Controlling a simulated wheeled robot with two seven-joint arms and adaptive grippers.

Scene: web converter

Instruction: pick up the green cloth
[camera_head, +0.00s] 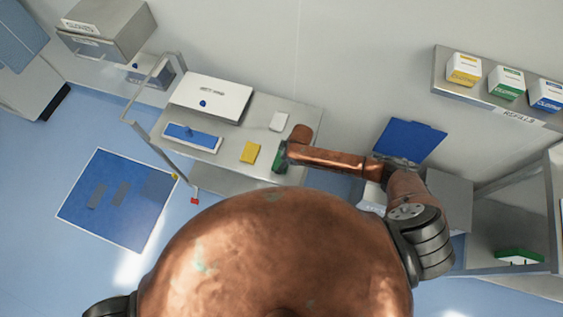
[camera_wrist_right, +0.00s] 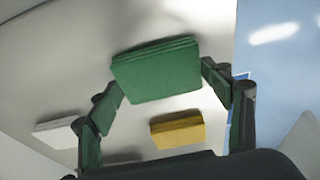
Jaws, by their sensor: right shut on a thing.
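The green cloth (camera_head: 279,160) is a folded pad at the right part of the grey cart top, partly hidden by my right arm in the head view. In the right wrist view the green cloth (camera_wrist_right: 156,70) lies between the fingertips of my right gripper (camera_wrist_right: 163,82), which is shut on it. The cloth looks larger than the yellow one there, but I cannot tell how far it is above the cart top. In the head view my right gripper (camera_head: 283,154) is small and partly covered by the arm. My left gripper is out of view.
On the cart top (camera_head: 228,147) lie a yellow cloth (camera_head: 250,152), a white cloth (camera_head: 278,121), a blue-and-white tray (camera_head: 192,137) and a white box (camera_head: 210,98). A wall shelf (camera_head: 452,86) holds refill boxes. A blue floor mat (camera_head: 118,199) lies left of the cart.

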